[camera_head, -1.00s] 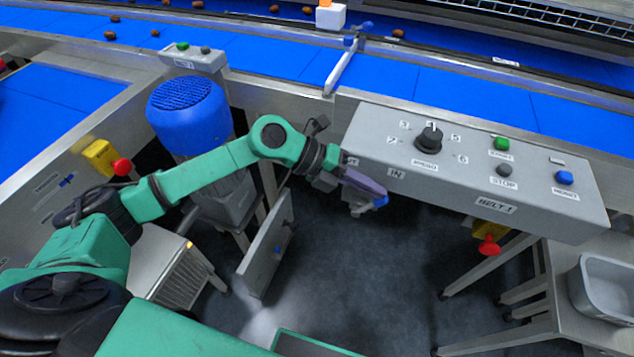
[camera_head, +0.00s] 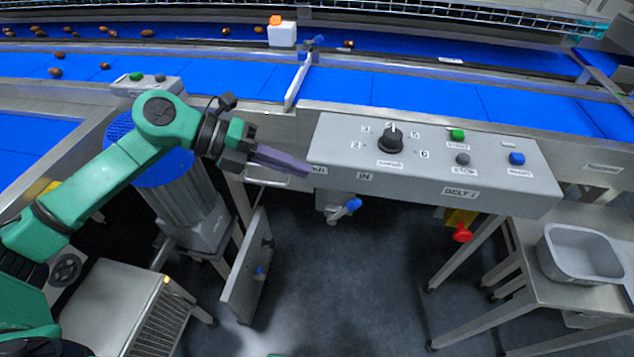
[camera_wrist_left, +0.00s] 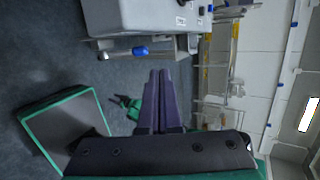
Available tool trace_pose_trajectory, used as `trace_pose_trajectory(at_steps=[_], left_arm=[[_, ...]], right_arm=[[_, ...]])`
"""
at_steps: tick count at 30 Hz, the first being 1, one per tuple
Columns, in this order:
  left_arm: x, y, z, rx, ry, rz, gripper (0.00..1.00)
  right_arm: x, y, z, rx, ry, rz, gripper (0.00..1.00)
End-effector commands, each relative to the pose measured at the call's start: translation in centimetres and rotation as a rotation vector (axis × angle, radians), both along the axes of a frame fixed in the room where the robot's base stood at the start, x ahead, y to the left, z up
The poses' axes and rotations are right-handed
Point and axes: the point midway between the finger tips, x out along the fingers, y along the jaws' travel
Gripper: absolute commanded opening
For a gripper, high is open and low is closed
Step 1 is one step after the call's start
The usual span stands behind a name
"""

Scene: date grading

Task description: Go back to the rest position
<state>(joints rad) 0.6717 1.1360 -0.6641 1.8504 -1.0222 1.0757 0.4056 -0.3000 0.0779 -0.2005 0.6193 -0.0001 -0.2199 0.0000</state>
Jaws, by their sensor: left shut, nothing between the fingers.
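My left gripper (camera_head: 284,163) is at the end of the green left arm in the head view. Its purple fingers are shut and empty, pointing right, close to the left end of the grey control box in the picture. In the left wrist view the two purple fingers (camera_wrist_left: 158,98) lie side by side with nothing between them. The control box (camera_head: 430,170) carries a black knob (camera_head: 390,140), a green button, a dark stop button and a blue button. My right gripper cannot be made out in the head view.
A blue conveyor belt (camera_head: 420,98) with dates runs behind the box. A blue motor (camera_head: 165,165) stands behind my left arm. A blue-handled valve (camera_head: 345,208) hangs below the box. A red emergency button (camera_head: 462,233) and a metal tray (camera_head: 585,255) are at right. The middle floor is open.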

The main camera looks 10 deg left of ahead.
Motion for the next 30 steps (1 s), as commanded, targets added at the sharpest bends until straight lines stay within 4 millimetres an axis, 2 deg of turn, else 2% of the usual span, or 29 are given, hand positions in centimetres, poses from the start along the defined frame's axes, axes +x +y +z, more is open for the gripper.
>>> trace_pose_trajectory(at_steps=[5,17,20,23,25,26,27,29,30], left_arm=[[-0.2,1.1,1.0,0.0,0.0,0.0,0.0],[-0.2,1.1,1.1,0.0,0.0,0.0,0.0],[0.5,1.0,1.3,-0.037,0.008,0.021,0.0],[4.6,1.2,1.7,-0.233,0.064,0.154,0.0],[9.5,3.1,0.5,-0.434,0.144,0.351,0.0],[11.6,4.4,-0.7,-0.514,0.183,0.452,0.0],[13.9,6.5,-3.0,-0.602,0.24,0.59,0.0],[16.0,9.6,-7.4,-0.695,0.322,0.787,0.0],[16.7,11.6,-10.6,-0.735,0.376,0.908,0.0]], right_arm=[[0.2,-0.1,-0.3,-0.001,-0.003,0.001,0.5],[0.1,-0.1,-0.2,-0.002,-0.002,0.0,0.5],[0.1,-0.1,-0.1,-0.002,-0.001,0.0,0.5],[0.1,-0.1,0.6,-0.002,-0.001,0.0,0.5],[0.0,-0.2,1.3,-0.002,0.001,0.0,0.5],[-0.1,-0.2,1.5,-0.002,0.001,0.0,0.5],[-0.1,-0.2,1.8,-0.002,0.002,0.0,0.5],[-0.1,-0.2,2.2,-0.002,0.002,0.0,0.5],[-0.1,-0.2,2.4,-0.002,0.002,0.0,0.5]])
